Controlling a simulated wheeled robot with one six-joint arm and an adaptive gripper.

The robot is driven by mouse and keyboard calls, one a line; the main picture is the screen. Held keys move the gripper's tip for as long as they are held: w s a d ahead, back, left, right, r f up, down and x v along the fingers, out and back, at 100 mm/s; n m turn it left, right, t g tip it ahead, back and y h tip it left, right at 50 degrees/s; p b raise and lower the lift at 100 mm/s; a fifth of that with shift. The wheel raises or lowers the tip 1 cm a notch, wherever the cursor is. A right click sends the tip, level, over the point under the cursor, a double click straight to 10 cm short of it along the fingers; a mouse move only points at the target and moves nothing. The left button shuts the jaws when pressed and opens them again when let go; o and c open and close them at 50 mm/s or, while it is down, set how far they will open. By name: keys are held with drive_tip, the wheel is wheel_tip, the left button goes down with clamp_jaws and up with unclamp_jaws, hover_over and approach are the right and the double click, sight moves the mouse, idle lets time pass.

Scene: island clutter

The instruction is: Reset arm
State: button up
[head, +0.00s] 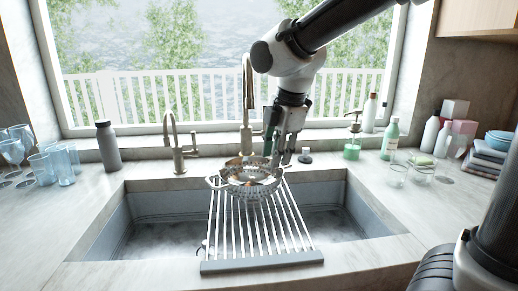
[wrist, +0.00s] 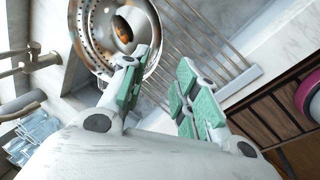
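My gripper (head: 276,156) hangs at the right side of a metal colander (head: 236,185) over the sink. In the wrist view my gripper (wrist: 165,64) has its green-padded fingers apart, with nothing seen between them. The colander (wrist: 88,38) lies beside the left finger there; whether they touch I cannot tell. The colander stands on a roll-up drying rack (head: 262,265) laid across the sink. A shiny bowl-like piece with something orange-brown inside sits in the colander.
Two brass taps (head: 176,145) stand behind the sink (head: 150,236). A grey bottle (head: 108,146) and blue glasses (head: 64,166) are at the left. Bottles, clear glasses (head: 397,175) and folded cloths (head: 487,157) crowd the right counter. The front counter edge is bare.

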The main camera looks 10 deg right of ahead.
drive_tip(key=s+d+m, duration=0.9)
drive_tip(key=d+m, duration=0.2)
drive_tip(key=d, duration=0.1)
drive_tip(key=s+d+m+t+h, duration=0.1)
drive_tip(key=s+d+m, duration=0.8)
drive_tip(key=d+m, duration=0.2)
drive_tip(key=shift+d+t, duration=0.3)
drive_tip(key=shift+d, duration=0.5)
